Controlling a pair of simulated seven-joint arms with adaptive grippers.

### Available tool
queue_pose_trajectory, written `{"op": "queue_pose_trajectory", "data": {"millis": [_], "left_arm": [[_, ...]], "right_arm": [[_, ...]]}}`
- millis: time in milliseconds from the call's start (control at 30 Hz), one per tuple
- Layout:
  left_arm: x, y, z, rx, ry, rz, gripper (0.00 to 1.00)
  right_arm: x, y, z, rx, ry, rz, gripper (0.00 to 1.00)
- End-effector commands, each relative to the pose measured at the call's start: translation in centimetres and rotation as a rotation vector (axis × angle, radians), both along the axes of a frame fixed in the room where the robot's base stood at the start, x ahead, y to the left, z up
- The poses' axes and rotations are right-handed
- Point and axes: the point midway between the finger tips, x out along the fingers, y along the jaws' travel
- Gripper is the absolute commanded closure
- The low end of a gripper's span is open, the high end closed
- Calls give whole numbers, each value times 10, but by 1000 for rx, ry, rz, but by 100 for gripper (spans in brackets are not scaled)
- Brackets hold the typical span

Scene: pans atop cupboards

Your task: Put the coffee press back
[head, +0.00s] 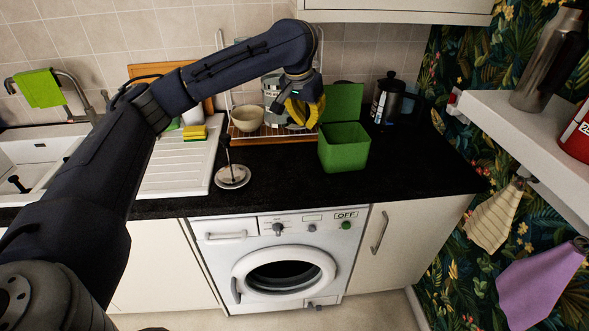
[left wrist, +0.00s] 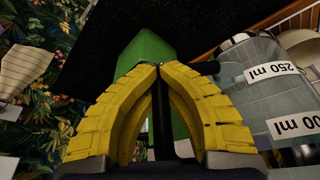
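The clear coffee press jug (head: 271,88), with white measure labels, is at the dish rack behind my left gripper. In the left wrist view the jug (left wrist: 262,85) shows large at the right, with "250 ml" on it. My left gripper (head: 303,110) has yellow fingers. In the left wrist view its fingertips (left wrist: 158,68) meet around a dark upright bar, which looks like the jug's handle. The arm hides part of the jug and its base. A plunger with a round metal lid (head: 232,178) stands apart on the black counter. My right gripper is not in view.
An open green box (head: 343,150) stands just right of the gripper. A bowl (head: 247,118) sits in the dish rack (head: 270,135). The counter's front right (head: 420,175) is clear.

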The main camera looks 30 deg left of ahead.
Motion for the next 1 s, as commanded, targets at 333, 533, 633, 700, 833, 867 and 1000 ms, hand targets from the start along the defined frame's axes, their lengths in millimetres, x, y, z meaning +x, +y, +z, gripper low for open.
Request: {"op": "queue_pose_trajectory", "data": {"millis": [333,533,633,700,833,867,1000], "left_arm": [[-1,-1,-74,-2,4,0,100],[-1,-1,-113,-1,3,1,100],[-1,0,-126,0,1,0,100],[-1,0,-133,0,1,1,100],[0,0,-140,1,-1,1,100],[0,0,-141,0,-2,1,100],[0,0,-146,1,0,1,100]], "right_arm": [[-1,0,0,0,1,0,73],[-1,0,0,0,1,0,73],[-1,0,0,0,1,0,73],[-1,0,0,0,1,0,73],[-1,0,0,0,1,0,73],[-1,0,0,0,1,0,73],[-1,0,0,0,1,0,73]]}}
